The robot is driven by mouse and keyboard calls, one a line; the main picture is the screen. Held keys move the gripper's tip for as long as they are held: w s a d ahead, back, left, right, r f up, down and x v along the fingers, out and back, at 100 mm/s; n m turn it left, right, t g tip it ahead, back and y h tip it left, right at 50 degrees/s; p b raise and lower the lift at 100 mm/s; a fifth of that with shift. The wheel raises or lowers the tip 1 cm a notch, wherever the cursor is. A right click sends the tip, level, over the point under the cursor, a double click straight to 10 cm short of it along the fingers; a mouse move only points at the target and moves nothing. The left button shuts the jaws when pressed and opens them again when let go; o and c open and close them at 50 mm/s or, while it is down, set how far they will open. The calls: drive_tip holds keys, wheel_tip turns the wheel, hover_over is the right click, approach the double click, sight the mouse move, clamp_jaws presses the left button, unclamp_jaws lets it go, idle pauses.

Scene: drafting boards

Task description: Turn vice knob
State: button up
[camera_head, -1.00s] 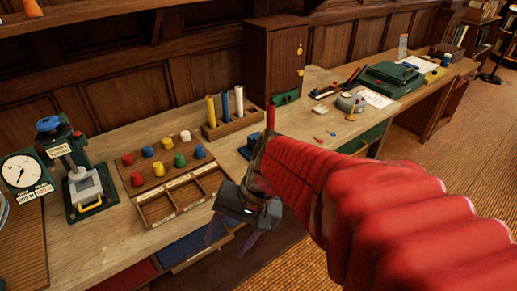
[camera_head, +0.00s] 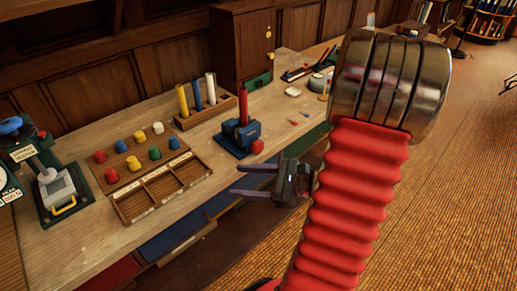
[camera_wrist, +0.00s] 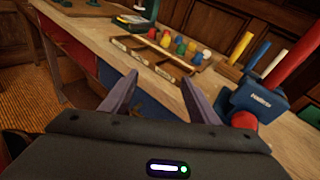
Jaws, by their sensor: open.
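The blue vice (camera_head: 240,137) stands near the front edge of the wooden bench, with a red rod (camera_head: 243,106) upright in it. Its red knob (camera_head: 257,147) faces the front of the bench. My gripper (camera_head: 235,181) is open and empty, in front of the bench edge and a little below the knob in the head view. In the wrist view the vice (camera_wrist: 258,98) is at the right, and the red knob (camera_wrist: 244,120) sits just right of my right finger, partly hidden behind the gripper body. The fingers do not hold the knob.
A compartment tray (camera_head: 163,186) and several coloured pegs lie left of the vice. A rack (camera_head: 207,112) with yellow, blue and white rods stands behind it. A test device (camera_head: 52,187) stands at the far left. Open floor lies right of the bench.

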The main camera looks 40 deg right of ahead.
sight(260, 149)
drive_tip(key=s+d+f+m+t+h, duration=0.2)
drive_tip(key=d+m+h, duration=0.2)
drive_tip(key=d, duration=0.3)
drive_tip(key=s+d+f+m+t+h, duration=0.2)
drive_tip(key=d+m+t+h, duration=0.1)
drive_tip(key=d+m, duration=0.3)
drive_tip(key=shift+s+d+h, duration=0.35)
drive_tip(key=shift+d+h, duration=0.35)
drive_tip(key=shift+d, duration=0.3)
drive_tip(key=shift+w+a, duration=0.2)
drive_tip(key=shift+w, duration=6.75)
drive_tip(key=shift+c, duration=0.3)
drive_tip(key=c, duration=1)
drive_tip(key=shift+m, duration=0.4)
